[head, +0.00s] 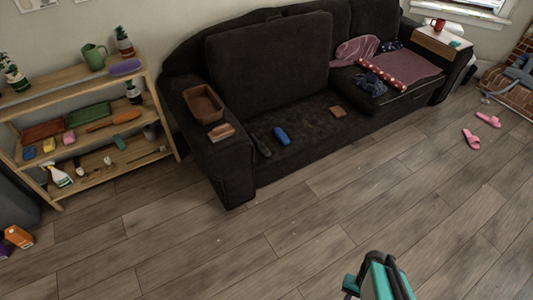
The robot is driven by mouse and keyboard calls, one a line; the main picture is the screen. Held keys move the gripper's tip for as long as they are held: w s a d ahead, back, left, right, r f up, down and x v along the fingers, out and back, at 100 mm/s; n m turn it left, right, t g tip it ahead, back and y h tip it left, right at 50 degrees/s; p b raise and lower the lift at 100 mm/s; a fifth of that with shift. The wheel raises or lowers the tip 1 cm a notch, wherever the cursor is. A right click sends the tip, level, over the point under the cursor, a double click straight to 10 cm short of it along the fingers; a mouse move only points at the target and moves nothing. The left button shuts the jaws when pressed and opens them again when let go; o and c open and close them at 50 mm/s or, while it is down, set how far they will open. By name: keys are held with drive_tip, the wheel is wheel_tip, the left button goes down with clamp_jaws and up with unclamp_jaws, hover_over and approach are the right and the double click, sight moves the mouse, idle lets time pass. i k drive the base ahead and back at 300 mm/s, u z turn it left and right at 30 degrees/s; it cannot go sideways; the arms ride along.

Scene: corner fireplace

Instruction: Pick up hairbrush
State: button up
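A dark, elongated object (260,144) lies on the sofa seat near its left armrest. It has the outline of a hairbrush, but it is small and dark against the dark cushion, so I cannot be sure. A blue object (281,136) lies just to its right. My gripper (372,282), teal and black, shows at the bottom edge, over the floor and well apart from the sofa. Its fingertips are not clear, so I cannot tell whether it is open or shut.
The dark sofa (268,62) carries a brown tray (203,103) on its left armrest and cloths at its right end. A wooden shelf (75,85) with many items stands left. Pink slippers (480,130) lie at right. The wooden floor before the sofa is clear.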

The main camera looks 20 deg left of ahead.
sight(262, 149)
drive_tip(key=z, duration=1.05)
drive_tip(key=k, duration=0.15)
drive_tip(key=u, duration=3)
drive_tip(key=i, duration=1)
drive_tip(key=u, duration=0.05)
drive_tip(key=k, duration=0.45)
drive_tip(key=u, duration=0.05)
